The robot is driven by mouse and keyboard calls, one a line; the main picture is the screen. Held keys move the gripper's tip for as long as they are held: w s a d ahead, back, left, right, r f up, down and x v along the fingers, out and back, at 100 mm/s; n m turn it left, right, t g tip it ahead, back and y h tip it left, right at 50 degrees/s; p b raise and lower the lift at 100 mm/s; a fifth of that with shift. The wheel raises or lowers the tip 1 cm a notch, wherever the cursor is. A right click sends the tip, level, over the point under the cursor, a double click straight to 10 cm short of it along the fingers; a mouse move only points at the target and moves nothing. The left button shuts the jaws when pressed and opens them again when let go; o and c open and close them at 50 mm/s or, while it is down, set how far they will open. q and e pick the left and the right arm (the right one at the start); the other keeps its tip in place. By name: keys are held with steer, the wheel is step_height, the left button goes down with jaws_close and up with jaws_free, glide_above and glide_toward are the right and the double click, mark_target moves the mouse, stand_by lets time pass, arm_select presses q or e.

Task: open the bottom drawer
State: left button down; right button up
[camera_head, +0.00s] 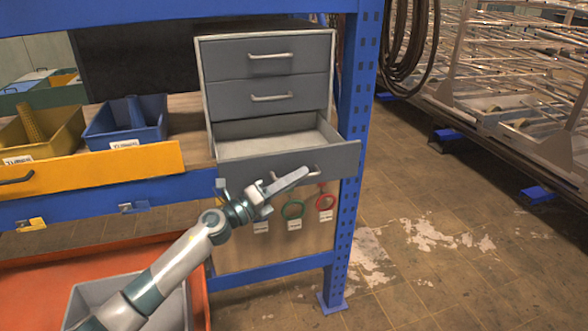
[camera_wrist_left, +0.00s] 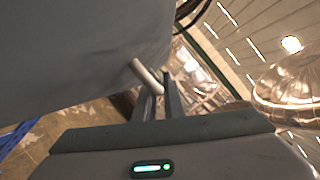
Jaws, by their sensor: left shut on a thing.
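A grey cabinet (camera_head: 222,61) with three drawers stands on the wooden shelf in the head view. Its bottom drawer (camera_head: 229,173) is pulled out, and its empty inside shows. The upper two drawers are closed. My left gripper (camera_head: 303,173) is at the front of the bottom drawer, shut on its handle (camera_head: 314,174). In the left wrist view, the light bar of the handle (camera_wrist_left: 146,75) meets the gripper fingers (camera_wrist_left: 161,96), beside the grey drawer front (camera_wrist_left: 80,50). The gripper partly hides the handle in the head view. My right gripper is out of view.
A blue post (camera_head: 353,150) stands right of the drawer. Yellow and blue bins (camera_head: 127,122) sit left of the cabinet. Coloured rings (camera_head: 293,209) hang below the drawer. A grey bin (camera_head: 85,296) is low at left.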

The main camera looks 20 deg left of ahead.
arm_select(q)
steer(key=shift+s+d, duration=0.1)
steer(key=shift+s, duration=0.1)
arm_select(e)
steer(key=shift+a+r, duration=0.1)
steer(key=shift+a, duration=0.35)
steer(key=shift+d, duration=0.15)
arm_select(q)
steer(key=c, duration=2.1)
jaws_free()
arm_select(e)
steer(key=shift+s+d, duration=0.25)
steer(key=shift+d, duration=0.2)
